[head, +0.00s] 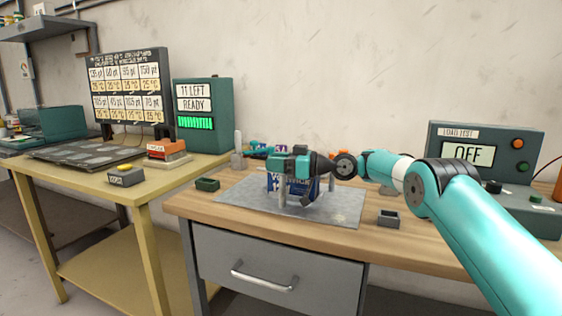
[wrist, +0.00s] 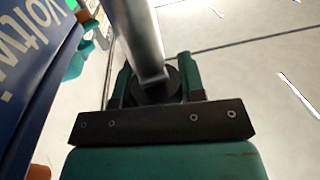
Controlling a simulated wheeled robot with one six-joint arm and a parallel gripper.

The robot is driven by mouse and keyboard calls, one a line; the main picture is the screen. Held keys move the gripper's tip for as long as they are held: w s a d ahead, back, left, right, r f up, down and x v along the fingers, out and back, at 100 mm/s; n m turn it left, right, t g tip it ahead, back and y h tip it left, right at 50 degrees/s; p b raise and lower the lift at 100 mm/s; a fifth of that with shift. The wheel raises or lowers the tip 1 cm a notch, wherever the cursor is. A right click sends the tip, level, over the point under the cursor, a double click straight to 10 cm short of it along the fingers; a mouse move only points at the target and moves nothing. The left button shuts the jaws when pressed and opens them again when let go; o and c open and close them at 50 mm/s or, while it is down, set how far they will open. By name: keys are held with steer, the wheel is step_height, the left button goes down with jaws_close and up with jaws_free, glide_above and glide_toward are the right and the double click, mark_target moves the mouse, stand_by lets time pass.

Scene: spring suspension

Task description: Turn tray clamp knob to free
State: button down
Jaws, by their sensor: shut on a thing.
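My gripper (wrist: 155,70) is shut on a dark round knob (wrist: 160,90), with one teal finger on either side of it. A bright metal post rises past the knob in the wrist view (wrist: 138,35) and covers part of it. How far the knob is turned cannot be read. In the head view my gripper (head: 283,165) is over the grey plate (head: 345,205) on the wooden bench, in front of a blue printed block (head: 272,187). The knob cannot be made out there. The block also shows close on the left of the wrist view (wrist: 35,75).
A load test box (head: 480,160) reading OFF is at the back right. A yellow table (head: 190,172) adjoins on the left.

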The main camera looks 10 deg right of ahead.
steer(key=shift+r, duration=0.25)
steer(key=c, duration=0.7)
jaws_free()
steer(key=shift+w+a, duration=0.1)
steer(key=shift+a, duration=0.05)
steer(key=shift+d+f, duration=0.15)
steer(key=shift+d, duration=0.05)
steer(key=b+v, duration=0.1)
steer(key=v, duration=0.6)
